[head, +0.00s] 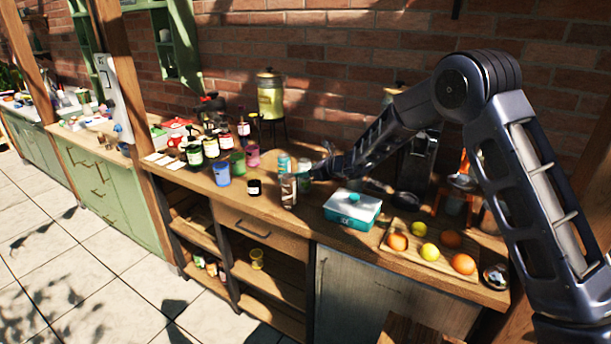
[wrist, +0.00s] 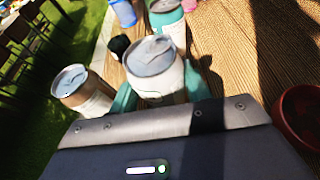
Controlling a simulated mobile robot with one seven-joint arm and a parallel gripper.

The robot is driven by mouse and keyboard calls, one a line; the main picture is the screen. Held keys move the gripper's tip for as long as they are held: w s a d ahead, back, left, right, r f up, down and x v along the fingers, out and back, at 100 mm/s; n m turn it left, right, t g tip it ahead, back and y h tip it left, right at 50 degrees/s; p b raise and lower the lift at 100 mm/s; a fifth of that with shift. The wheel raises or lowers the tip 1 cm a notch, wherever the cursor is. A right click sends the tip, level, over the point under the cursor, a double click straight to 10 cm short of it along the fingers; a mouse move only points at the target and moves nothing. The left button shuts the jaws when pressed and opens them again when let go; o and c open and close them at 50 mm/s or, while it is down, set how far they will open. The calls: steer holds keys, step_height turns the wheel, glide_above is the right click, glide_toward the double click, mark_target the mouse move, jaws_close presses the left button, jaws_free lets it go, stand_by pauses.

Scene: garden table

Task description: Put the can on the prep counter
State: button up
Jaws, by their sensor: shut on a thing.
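My gripper (wrist: 160,92) is shut on a silver-topped can (wrist: 157,72), its teal fingers on either side of the can. In the head view the gripper (head: 308,174) is low over the wooden counter (head: 235,195), and the held can is mostly hidden. A brownish can (wrist: 82,92) stands close to the left of the held one in the wrist view; it also shows in the head view (head: 289,191). A teal can (wrist: 168,24) stands just beyond. I cannot tell which surface is the prep counter, or whether the held can touches the wood.
Bottles (head: 211,148), blue (head: 222,174) and green cups and a small dark jar (head: 254,187) crowd the left. A teal box (head: 351,209) and a fruit board (head: 430,260) are at right. A green cabinet (head: 100,180) stands farther left. A red bowl (wrist: 302,112) is near my wrist.

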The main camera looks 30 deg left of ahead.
steer(key=shift+f, duration=0.65)
steer(key=shift+f, duration=0.15)
steer(key=o, duration=1.2)
steer(key=shift+o, duration=0.2)
steer(key=shift+d+r, duration=0.1)
steer(key=shift+r, duration=0.1)
steer(key=v, duration=1)
steer(key=shift+d+r, duration=0.2)
steer(key=shift+d, duration=0.05)
steer(key=shift+o, duration=0.4)
steer(key=shift+d+r, duration=0.2)
steer(key=shift+d, duration=0.4)
